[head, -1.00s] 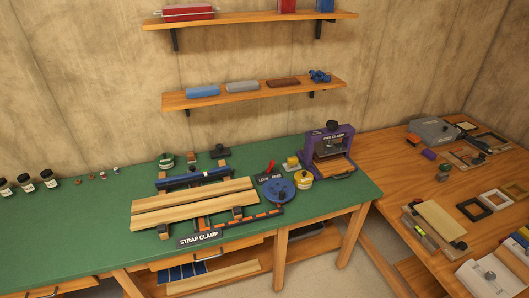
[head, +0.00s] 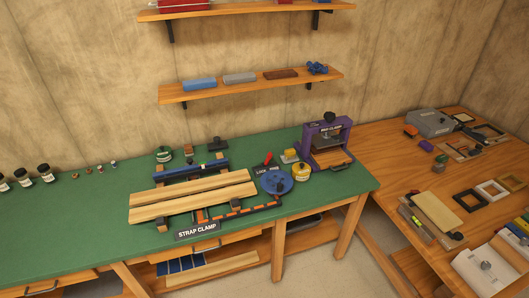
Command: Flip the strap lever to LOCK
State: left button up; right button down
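The red strap lever (head: 267,158) stands on a small dark plate (head: 266,169) with white lettering at the right of the strap clamp. It looks tilted, its top leaning right; the plate text is too small to read surely. The strap clamp holds two pale boards (head: 190,199) and has an orange-and-black strap (head: 245,211) along its front right. A black sign (head: 197,231) reads STRAP CLAMP. A blue round wheel (head: 276,183) sits just in front of the lever. Neither of my grippers is in view.
A purple press (head: 312,145) and a yellow round tin (head: 301,172) stand right of the lever. The green bench top (head: 60,235) is clear at the left front. A wooden table (head: 400,180) with frames and tools adjoins at right.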

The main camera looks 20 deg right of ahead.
aim_at(269, 154)
jog(key=i+l+u, duration=0.1)
jog(key=l+u, duration=0.2)
jog(key=u, duration=0.2)
jog(key=l+u, duration=0.3)
jog(key=u, duration=0.15)
jog(key=l+u, duration=0.3)
jog(key=u, duration=0.2)
